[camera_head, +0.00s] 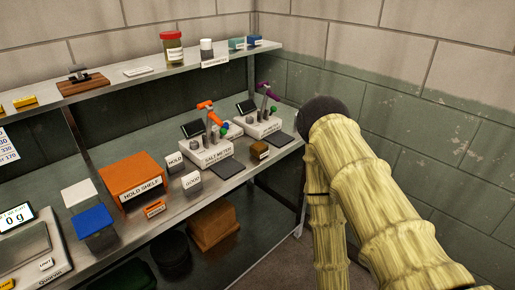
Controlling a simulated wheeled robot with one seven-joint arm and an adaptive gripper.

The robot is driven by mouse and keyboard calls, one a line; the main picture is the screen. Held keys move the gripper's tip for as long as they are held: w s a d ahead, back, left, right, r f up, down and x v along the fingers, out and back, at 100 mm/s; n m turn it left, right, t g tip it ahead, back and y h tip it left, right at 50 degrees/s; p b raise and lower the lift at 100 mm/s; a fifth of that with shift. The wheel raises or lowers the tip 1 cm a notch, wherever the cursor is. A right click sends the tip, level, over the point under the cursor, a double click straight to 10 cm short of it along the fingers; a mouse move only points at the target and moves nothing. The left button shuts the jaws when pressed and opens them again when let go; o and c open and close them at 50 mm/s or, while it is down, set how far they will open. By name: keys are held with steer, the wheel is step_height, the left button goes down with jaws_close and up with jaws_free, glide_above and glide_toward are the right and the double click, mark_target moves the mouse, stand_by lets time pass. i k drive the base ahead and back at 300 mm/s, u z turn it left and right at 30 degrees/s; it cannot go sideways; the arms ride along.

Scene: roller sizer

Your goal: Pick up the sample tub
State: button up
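No object in the head view is legibly labelled as the sample tub, so I cannot tell which one it is. A jar with a red lid and yellowish contents (173,48) stands upright on the upper shelf. A small white-topped container (206,49) stands to its right, behind a label. My sleeved arm fills the right side, apart from these things. My gripper is not visible.
An orange hold shelf box (135,184) stands on the counter. Right of it are HOLD and GOOD blocks, a salt meter (206,152), a second instrument (258,125) and a small brown box (260,152). A scale (24,245) is at left. A block wall stands at right.

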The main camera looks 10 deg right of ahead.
mark_target(259, 147)
steer(key=u, duration=3.6)
steer(key=k, duration=1.65)
steer(key=z, duration=0.9)
